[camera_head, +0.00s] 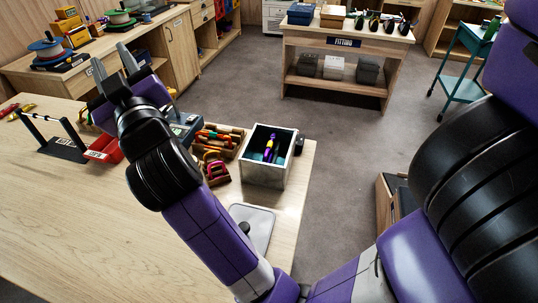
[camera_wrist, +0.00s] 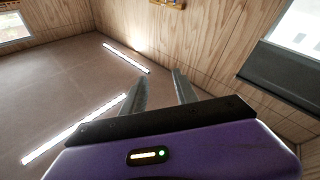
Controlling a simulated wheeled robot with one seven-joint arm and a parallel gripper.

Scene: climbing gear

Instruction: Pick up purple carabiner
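A small purple and yellow item (camera_head: 270,148) lies inside an open-topped grey box (camera_head: 262,181) on the right end of the wooden table. Its purple part looks like the purple carabiner, but it is too small to be sure. My gripper (camera_head: 109,56) is raised over the table, left of the box and well away from it. Its two fingers point up and away and stand apart with nothing between them. In the wrist view the open fingers (camera_wrist: 160,78) face the wall and ceiling, and no carabiner shows there.
Wooden trays with colourful gear (camera_head: 218,138) and red-pink pieces (camera_head: 213,166) stand left of the box. A grey plate (camera_head: 252,226) lies in front. A red bin (camera_head: 104,149) and a black stand (camera_head: 62,148) are further left. The table's front left is clear.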

